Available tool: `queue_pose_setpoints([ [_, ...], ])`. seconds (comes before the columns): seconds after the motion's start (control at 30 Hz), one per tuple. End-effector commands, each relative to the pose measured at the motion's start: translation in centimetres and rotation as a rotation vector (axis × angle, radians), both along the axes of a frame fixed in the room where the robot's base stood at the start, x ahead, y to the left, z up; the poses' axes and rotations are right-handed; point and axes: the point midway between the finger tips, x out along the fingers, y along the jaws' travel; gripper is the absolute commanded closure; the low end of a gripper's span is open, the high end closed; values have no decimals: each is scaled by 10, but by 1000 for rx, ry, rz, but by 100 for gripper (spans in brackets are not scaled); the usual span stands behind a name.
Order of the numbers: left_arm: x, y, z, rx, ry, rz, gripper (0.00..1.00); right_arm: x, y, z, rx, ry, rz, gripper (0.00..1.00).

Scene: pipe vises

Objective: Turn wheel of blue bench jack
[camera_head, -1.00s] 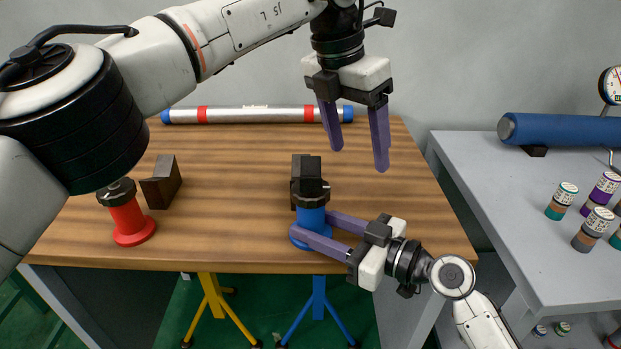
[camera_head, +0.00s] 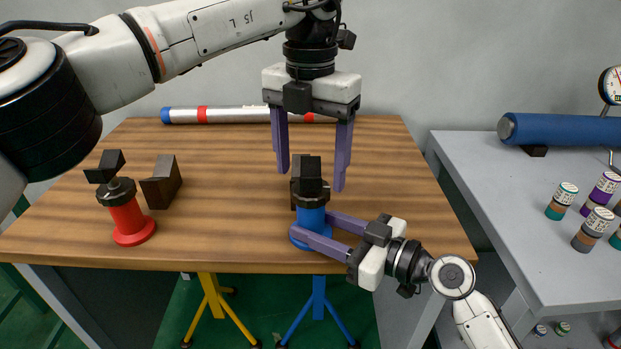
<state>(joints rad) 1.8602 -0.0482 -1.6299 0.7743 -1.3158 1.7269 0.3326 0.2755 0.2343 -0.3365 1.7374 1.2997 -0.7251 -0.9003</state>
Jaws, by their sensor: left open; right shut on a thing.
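The blue bench jack (camera_head: 311,219) stands upright near the front edge of the wooden table, with a black wheel (camera_head: 310,198) around its top and a dark block-shaped head above. My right gripper (camera_head: 312,230) is shut on the jack's blue body from the right. My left gripper (camera_head: 313,180) points down, open, with its purple fingers apart, over and slightly behind the jack's head. Its fingers appear to either side of the head. I cannot tell its exact depth relative to the wheel.
A red bench jack (camera_head: 131,220) and a dark wooden block (camera_head: 162,182) are at the table's left. A silver pipe (camera_head: 237,115) with red bands lies along the back. The grey side table (camera_head: 480,170) holds a blue roll (camera_head: 560,128) and several small containers.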

Motion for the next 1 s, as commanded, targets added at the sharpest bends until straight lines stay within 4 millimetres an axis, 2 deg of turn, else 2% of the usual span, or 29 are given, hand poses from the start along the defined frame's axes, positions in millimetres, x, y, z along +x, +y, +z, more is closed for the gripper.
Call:
queue_pose_setpoints([
  [0.1, 0, 0, -18, 0, 1, -1, 30, -1, 0, -3, -5, 4, 2, 74],
  [0.2, 0, 0, -27, 0, 1, 0, 30, -1, 0, -3, -5, 4, 2, 74],
  [0.57, 0, 0, -33, -1, 0, -1, 30, -1, 0, -3, -5, 4, 2, 74],
  [0.67, 0, 0, -32, -1, 0, -1, 44, -1, 0, -3, -5, 4, 2, 74],
  [0.83, 0, 0, -32, -1, 0, -1, 72, -1, 0, -3, -5, 4, 2, 74],
  [1.0, 0, -1, -32, -1, 0, 46, 72, -1, 0, -3, -5, 4, 2, 74],
])
